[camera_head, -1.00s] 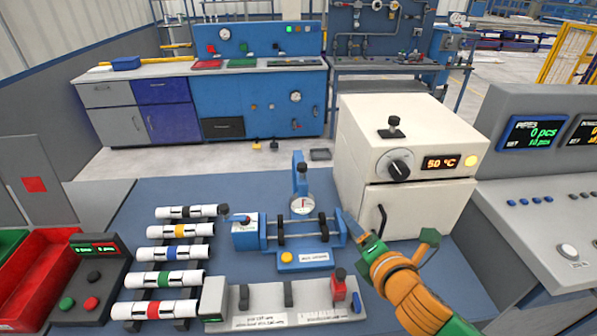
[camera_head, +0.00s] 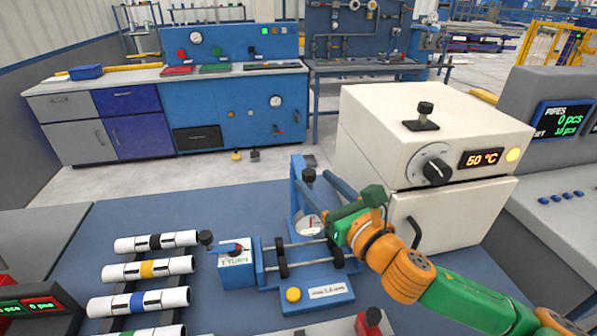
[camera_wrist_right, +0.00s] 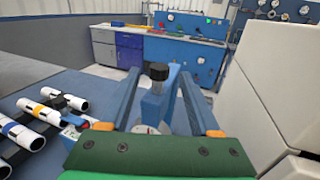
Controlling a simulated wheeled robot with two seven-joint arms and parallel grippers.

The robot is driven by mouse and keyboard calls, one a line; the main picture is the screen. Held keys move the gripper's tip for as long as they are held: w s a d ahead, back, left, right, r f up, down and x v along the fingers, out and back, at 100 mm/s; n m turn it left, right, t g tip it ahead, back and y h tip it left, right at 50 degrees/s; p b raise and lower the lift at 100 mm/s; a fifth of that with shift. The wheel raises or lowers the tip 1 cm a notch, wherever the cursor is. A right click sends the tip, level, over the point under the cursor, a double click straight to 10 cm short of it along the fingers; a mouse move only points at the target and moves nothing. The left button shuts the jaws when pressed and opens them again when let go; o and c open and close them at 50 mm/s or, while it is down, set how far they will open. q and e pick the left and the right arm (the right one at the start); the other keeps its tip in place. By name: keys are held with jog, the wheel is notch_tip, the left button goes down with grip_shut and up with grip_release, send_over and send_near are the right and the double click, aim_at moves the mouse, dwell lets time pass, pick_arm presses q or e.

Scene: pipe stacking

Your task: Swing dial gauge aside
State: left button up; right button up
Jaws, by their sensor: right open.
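The dial gauge (camera_head: 308,225) has a white face and sits at the back of a blue roller fixture (camera_head: 262,275). Its blue upright arm (camera_head: 296,188) carries a black knob (camera_head: 309,175), which also shows in the right wrist view (camera_wrist_right: 158,72). My right gripper (camera_head: 314,175) is open. In the right wrist view, its two blue fingers (camera_wrist_right: 158,80) point forward on either side of the knob and upright. I see no grip on them. The green palm covers the lower part of the gauge there. My left gripper is not in view.
Several white banded pipes (camera_head: 150,270) lie on a rack at left. The blue tabletop (camera_head: 190,215) behind is clear.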

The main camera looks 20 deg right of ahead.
aim_at(305, 171)
jog(key=w, duration=0.2)
jog(key=w+p, duration=0.1)
jog(key=w, duration=0.2)
jog(key=shift+w+a+r, duration=0.1)
jog(key=shift+a+r, duration=0.05)
jog(key=shift+a, duration=0.05)
jog(key=shift+w, duration=0.55)
grip_shut()
dwell(0.7)
